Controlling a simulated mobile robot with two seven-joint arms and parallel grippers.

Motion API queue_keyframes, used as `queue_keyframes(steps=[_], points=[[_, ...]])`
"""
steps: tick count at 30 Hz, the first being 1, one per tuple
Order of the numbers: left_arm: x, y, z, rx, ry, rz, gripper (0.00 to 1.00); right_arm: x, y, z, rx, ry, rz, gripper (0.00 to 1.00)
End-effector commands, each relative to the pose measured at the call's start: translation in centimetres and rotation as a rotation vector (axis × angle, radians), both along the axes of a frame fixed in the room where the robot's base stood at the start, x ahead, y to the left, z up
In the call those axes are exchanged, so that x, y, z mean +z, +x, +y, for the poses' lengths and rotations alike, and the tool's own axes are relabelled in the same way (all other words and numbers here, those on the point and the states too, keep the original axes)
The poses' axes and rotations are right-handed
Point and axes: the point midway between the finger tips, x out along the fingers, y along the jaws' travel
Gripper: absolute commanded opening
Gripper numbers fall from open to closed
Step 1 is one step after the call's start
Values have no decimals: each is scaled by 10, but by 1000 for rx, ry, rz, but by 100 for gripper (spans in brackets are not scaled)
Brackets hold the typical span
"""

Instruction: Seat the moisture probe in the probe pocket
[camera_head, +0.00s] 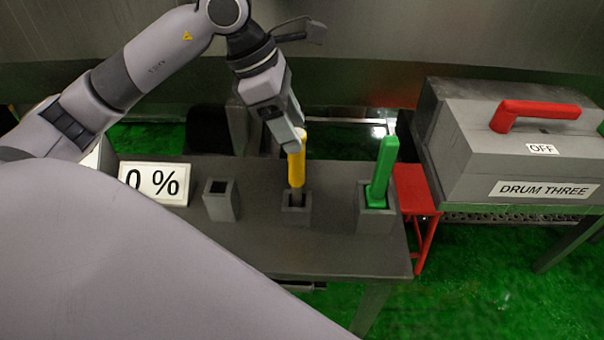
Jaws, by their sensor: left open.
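A yellow-handled stick, likely the moisture probe (296,168), stands nearly upright in a small square grey block (296,218) on the dark grey table. Its dark lower part goes into the block, so its tip is hidden. A taller grey block with an empty square opening, possibly the probe pocket (221,202), stands to its left. My left gripper (299,138) is open at the top of the yellow handle, pointing down. The gripper's body partly covers the handle's top, and I cannot tell whether the fingers touch it. My right gripper is not in view.
A green-handled stick (382,172) stands in another grey block at right. A "0 %" sign (153,183) is at left. Beyond the table's right edge are a red stand (414,190) and a grey "DRUM THREE" box (530,165) with a red handle and "OFF" label.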

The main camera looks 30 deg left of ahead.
Motion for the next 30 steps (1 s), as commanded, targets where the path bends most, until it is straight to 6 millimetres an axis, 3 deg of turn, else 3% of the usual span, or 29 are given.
queue_keyframes(steps=[13, 22, 27, 30], points=[[-50, 2, -17, -2, -2, 3, 57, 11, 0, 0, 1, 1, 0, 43], [-55, 3, -18, -1, 0, 0, 57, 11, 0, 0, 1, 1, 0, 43], [-54, 3, -18, -1, 0, 0, 2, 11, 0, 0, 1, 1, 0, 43], [-54, 4, -18, -1, -2, -1, 0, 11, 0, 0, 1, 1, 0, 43]])
